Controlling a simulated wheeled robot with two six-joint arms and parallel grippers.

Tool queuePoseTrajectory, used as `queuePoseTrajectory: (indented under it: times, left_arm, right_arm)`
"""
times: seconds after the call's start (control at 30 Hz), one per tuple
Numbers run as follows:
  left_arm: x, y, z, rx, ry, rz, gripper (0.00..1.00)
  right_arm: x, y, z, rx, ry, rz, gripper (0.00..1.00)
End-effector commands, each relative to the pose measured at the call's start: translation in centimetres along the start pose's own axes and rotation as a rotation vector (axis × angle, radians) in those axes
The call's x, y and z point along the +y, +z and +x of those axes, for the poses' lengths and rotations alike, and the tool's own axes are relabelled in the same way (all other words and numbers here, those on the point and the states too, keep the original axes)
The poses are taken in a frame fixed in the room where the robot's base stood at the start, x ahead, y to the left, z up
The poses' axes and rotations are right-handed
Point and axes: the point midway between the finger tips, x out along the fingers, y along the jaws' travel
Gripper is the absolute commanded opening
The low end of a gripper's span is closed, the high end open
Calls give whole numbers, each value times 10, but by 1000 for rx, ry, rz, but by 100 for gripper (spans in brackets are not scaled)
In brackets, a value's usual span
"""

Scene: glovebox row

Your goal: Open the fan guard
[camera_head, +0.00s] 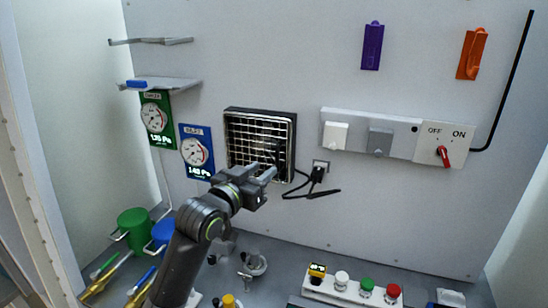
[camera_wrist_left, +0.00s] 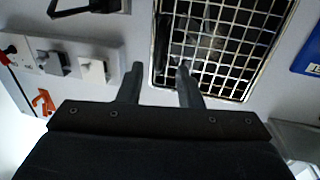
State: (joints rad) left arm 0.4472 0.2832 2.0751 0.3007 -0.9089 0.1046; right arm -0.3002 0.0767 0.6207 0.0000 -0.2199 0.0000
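The fan guard (camera_head: 258,132) is a pale wire grid in a dark square frame on the back wall, left of centre in the head view. It looks closed over the dark fan. The grid also fills the upper right of the left wrist view (camera_wrist_left: 215,42). My left gripper (camera_head: 270,174) is in front of the guard's lower right part. In the left wrist view its two fingers (camera_wrist_left: 160,68) are apart with nothing between them. One finger overlaps the grid and the other lies beside its frame. I cannot tell whether either touches it. My right gripper is not in view.
A black plug and cable (camera_head: 317,174) sit right of the guard. Two gauge panels (camera_head: 196,152) hang to its left. A switch box (camera_head: 395,138) with a red knob is farther right. A button strip (camera_head: 352,289) and green canister (camera_head: 133,228) stand below.

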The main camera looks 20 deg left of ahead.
Motion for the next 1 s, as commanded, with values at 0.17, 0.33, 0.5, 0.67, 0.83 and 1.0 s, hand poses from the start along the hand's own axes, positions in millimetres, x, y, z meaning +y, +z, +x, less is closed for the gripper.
queuePoseTrajectory:
  times: [0.17, 0.33, 0.5, 0.67, 0.83, 1.0]
  left_arm:
    - [0, -2, 30, -1, 0, -2, 32]
    - [0, -2, 50, 0, 0, -1, 32]
    - [0, -1, 60, 0, 0, 0, 32]
    - [0, 0, 63, 1, 0, 0, 32]
    - [0, 0, 63, 1, 0, 0, 32]
    - [0, 0, 63, 0, 0, 0, 13]
  right_arm:
    - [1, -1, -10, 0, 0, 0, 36]
    - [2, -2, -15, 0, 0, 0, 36]
    - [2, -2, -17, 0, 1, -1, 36]
    - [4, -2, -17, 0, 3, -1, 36]
    - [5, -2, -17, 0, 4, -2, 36]
    - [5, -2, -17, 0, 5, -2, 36]
